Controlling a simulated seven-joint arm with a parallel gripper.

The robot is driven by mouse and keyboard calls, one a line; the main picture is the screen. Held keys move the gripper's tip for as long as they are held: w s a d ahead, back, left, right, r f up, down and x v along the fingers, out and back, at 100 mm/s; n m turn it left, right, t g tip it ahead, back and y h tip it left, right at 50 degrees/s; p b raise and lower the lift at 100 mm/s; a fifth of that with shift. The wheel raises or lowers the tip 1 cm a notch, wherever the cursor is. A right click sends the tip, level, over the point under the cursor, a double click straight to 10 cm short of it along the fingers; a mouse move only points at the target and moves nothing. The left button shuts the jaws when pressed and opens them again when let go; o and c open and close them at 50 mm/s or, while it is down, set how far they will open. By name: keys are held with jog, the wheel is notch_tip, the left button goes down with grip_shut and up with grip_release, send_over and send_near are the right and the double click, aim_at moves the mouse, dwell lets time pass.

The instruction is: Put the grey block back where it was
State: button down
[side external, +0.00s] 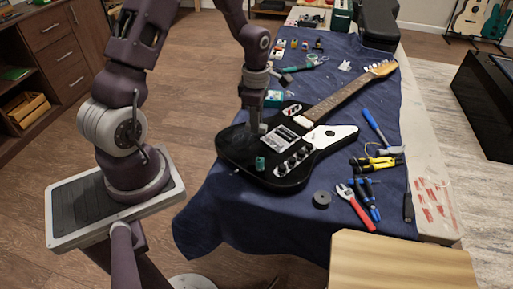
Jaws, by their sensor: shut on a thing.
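My gripper (257,130) points down over the upper left part of the black electric guitar (240,146), near its metal bridge plate. It is shut on a small grey block (263,128), which shows only as a pale bit at the fingertips. The fingers hide most of the block. I cannot tell whether the block touches the guitar. The guitar lies face up on the blue cloth (225,215), its neck pointing to the upper right.
A small teal cylinder (260,163) stands on the guitar body. Bare cloth lies at front left.

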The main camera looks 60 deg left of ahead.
aim_at(256, 151)
notch_tip(256, 151, down, 8)
jog(key=shift+f, duration=0.1)
jog(key=shift+f, duration=0.15)
jog(key=c, duration=1.3)
grip_release()
